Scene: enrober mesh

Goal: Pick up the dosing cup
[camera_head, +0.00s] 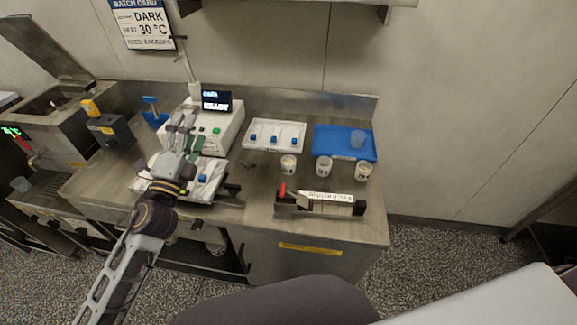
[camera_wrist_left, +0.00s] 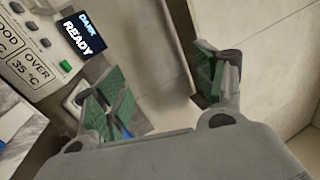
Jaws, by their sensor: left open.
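A translucent blue cup (camera_head: 357,139), which looks like the dosing cup, stands on the blue tray (camera_head: 330,153) at the back right of the bench. Three clear cups with pale contents, a left one (camera_head: 288,165), a middle one (camera_head: 324,166) and a right one (camera_head: 363,171), stand in front of the trays. My left gripper (camera_head: 186,124) is in front of the white machine, well left of all the cups. Its green-padded fingers (camera_wrist_left: 158,86) are apart with nothing between them in the left wrist view. No cup shows in that view. My right gripper is not seen.
The white machine (camera_head: 222,132) has a READY display, also in the left wrist view (camera_wrist_left: 76,36). A white tray (camera_head: 262,147) with blue-topped items lies right of it. A red-ended bar tool (camera_head: 325,203) lies along the front edge.

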